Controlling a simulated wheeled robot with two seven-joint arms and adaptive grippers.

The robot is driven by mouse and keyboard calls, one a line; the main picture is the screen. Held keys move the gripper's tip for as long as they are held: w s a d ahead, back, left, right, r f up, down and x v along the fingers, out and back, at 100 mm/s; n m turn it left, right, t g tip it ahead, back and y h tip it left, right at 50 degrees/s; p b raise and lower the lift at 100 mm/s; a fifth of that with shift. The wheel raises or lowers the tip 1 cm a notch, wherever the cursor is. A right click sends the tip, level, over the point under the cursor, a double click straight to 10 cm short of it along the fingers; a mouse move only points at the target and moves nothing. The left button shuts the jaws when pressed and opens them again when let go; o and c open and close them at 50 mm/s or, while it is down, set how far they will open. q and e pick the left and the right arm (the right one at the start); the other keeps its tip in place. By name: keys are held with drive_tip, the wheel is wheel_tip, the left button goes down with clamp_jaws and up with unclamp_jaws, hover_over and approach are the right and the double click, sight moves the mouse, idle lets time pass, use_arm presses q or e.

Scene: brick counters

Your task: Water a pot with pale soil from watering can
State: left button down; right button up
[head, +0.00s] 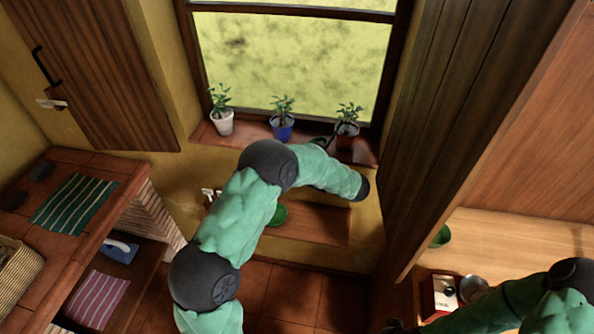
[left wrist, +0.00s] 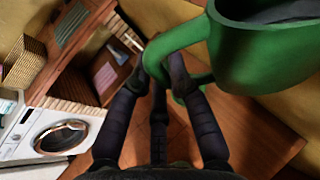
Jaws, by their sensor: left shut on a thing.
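Three potted plants stand on the window sill: a white pot (head: 222,123) at left, a blue pot (head: 282,130) in the middle and a dark red pot (head: 347,138) at right. Their soil is too small to judge. The green watering can (left wrist: 262,50) fills the upper right of the left wrist view, with something dark inside its open top. My left gripper (left wrist: 162,80) is shut on its handle. In the head view my left arm hides this gripper.
A dark wooden panel (head: 465,110) rises close to the right of the sill. A wooden counter (head: 510,240) lies at right, with a green bowl (head: 440,236) and a red box (head: 440,297). Brick shelves (head: 85,240) stand at left. A low ledge (head: 320,224) lies below the sill.

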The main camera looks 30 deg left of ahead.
use_arm(q)
drive_tip(key=s+a+r, duration=0.1)
drive_tip(key=s+r, duration=0.1)
drive_tip(key=s, duration=0.5)
drive_tip(key=shift+s+a+b, duration=0.25)
drive_tip(key=shift+a+b, duration=0.05)
drive_tip(key=shift+a, duration=0.05)
idle(0.7)
